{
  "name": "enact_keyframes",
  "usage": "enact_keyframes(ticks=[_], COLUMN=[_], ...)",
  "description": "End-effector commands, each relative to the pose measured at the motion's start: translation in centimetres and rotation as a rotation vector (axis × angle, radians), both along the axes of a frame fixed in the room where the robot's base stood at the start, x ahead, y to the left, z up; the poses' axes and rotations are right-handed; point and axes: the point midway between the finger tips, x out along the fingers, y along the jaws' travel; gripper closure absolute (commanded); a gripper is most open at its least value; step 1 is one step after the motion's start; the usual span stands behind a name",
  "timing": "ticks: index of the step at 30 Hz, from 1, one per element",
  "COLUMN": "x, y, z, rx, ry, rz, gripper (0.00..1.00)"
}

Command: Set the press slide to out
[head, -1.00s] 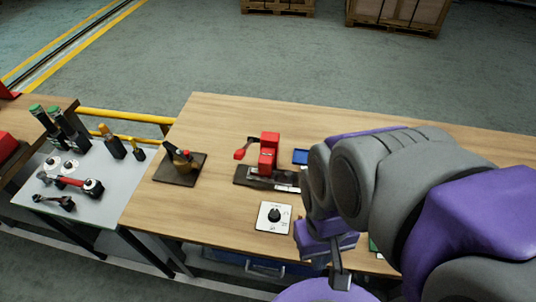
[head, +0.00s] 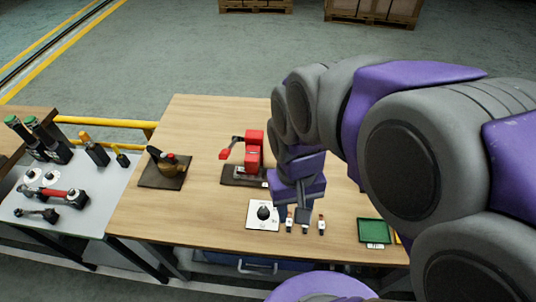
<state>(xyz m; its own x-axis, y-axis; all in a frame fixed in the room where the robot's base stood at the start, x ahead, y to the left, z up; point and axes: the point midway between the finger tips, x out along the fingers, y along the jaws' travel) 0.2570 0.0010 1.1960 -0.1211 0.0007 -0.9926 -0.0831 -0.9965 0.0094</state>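The red press (head: 254,150) stands on a dark base on the wooden table, left of my arm. Its lever with a red knob (head: 225,154) points left. A pale metal part, possibly the slide, shows low on the base (head: 230,176). The base's right end is hidden behind my arm, so the slide's position cannot be told. My gripper (head: 301,216) hangs to the right of and nearer than the press, apart from it as far as I see. Its fingers are small and partly hidden; whether they are open is unclear.
A white plate with a black knob (head: 264,213) lies just left of my gripper. Small red-and-white items (head: 321,225) stand by it. A green tray (head: 374,231) is to the right. A dark board with a brass-coloured device (head: 166,169) is at left. The table's back left is clear.

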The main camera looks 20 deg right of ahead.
Motion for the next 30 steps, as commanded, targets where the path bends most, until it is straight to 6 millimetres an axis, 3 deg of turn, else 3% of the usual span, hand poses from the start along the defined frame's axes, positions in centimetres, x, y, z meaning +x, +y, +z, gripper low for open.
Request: enact_keyframes(ticks=[4, 11, 18, 24, 30], x=[5.5, 13.8, 21.8, 26.7, 28.7], y=[-0.1, -0.9, -2.6, -4.5, -5.5], z=[-0.3, -1.7, -4.6, -7.2, -8.6], rx=[0.000, 0.001, -0.007, -0.024, -0.032], ry=[-0.020, -0.054, -0.084, -0.108, -0.118], rz=[-0.063, -0.190, -0.348, -0.468, -0.525], gripper=[0.45, 0.45, 0.45, 0.45, 0.45])
